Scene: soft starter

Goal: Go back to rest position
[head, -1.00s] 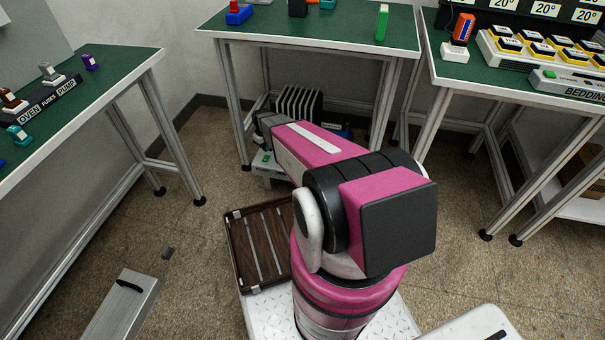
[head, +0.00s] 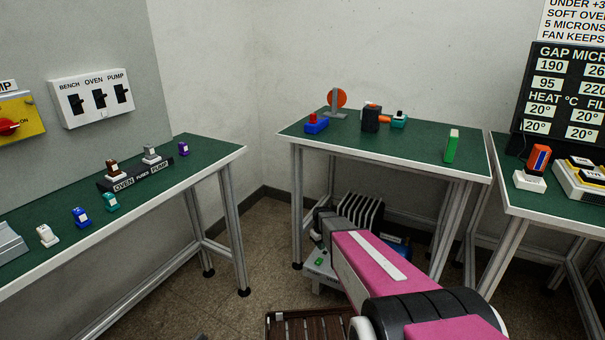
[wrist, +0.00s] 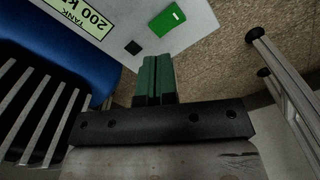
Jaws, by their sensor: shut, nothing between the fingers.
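My gripper (wrist: 153,82) shows in the wrist view with its two green fingers together and nothing between them. It points towards a pale panel (wrist: 190,38) with a green rectangle and a "TANK 200 k" label. A gap seems to lie between the fingertips and the panel, but I cannot tell how wide. In the head view my pink and black arm reaches forward and left, low in front of the middle table (head: 390,158). The fingers are hidden there.
A blue unit (wrist: 85,45) with pale fins is left of my gripper in the wrist view; table legs (wrist: 285,85) are at right. The left bench (head: 150,205) and right bench (head: 560,210) flank the middle table. A brown slatted crate (head: 290,325) lies below.

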